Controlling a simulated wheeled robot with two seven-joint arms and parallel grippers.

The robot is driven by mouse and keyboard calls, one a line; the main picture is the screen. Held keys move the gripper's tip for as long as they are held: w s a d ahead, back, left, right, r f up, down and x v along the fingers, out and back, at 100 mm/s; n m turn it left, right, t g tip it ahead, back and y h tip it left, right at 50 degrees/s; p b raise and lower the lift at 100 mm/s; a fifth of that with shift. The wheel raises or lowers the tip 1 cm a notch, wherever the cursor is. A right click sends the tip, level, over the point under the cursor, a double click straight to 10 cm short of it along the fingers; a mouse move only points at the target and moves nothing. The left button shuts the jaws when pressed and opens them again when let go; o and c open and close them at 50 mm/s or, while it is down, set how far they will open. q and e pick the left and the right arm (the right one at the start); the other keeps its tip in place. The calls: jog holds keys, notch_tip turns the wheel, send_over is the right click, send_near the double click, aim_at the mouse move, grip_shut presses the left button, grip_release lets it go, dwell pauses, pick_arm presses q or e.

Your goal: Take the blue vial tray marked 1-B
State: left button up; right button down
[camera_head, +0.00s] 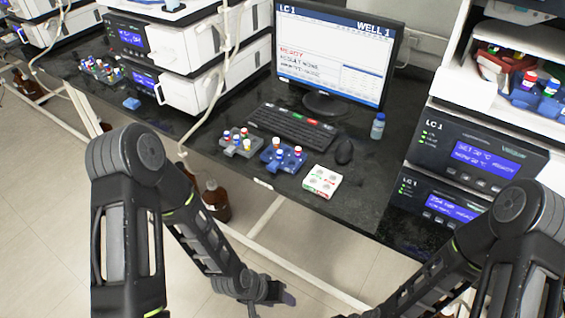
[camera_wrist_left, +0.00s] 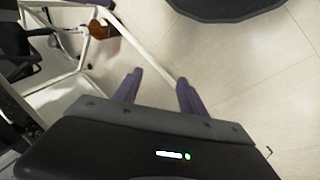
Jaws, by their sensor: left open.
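A blue vial tray (camera_head: 283,158) with red- and white-capped vials sits on the dark bench in front of the keyboard. Its marking is too small to read. My left gripper (camera_head: 272,296) hangs low in front of the bench, below and apart from the trays. In the left wrist view its two fingers (camera_wrist_left: 160,85) are spread and empty above the floor. My right arm comes in from the right, but its gripper is out of frame.
A keyboard (camera_head: 292,126), mouse (camera_head: 344,151), monitor (camera_head: 335,55) and small bottle (camera_head: 378,126) stand behind the trays. Instrument stacks flank the bench. Another vial tray (camera_head: 102,70) is at far left. A brown bottle (camera_head: 215,200) stands on the floor under the bench.

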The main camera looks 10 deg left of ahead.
pick_arm(q)
jog(key=w+a+m+t+b, duration=0.1)
jog(key=w+a+t+b, duration=0.15)
jog(key=w, duration=0.45)
jog(key=w+a+t+b, duration=0.1)
jog(key=w+b, duration=0.3)
jog(key=w, duration=0.2)
jog(key=m+t+b, duration=0.5)
jog(key=t+b, duration=0.2)
jog(key=b, duration=0.4)
send_near(271, 167)
jog(key=shift+w+f+h, duration=0.2)
jog(key=shift+w+h, duration=0.1)
jog(key=shift+w, duration=0.7)
pick_arm(e)
notch_tip(271, 167, down, 19)
jog(key=shift+w, duration=0.15)
jog(key=shift+f, duration=0.1)
pick_arm(q)
jog(key=shift+b+x, duration=0.3)
jog(key=shift+x, duration=1)
pick_arm(e)
jog(key=shift+f, duration=0.4)
pick_arm(q)
jog(key=shift+f+g, duration=0.15)
jog(key=shift+g, duration=0.1)
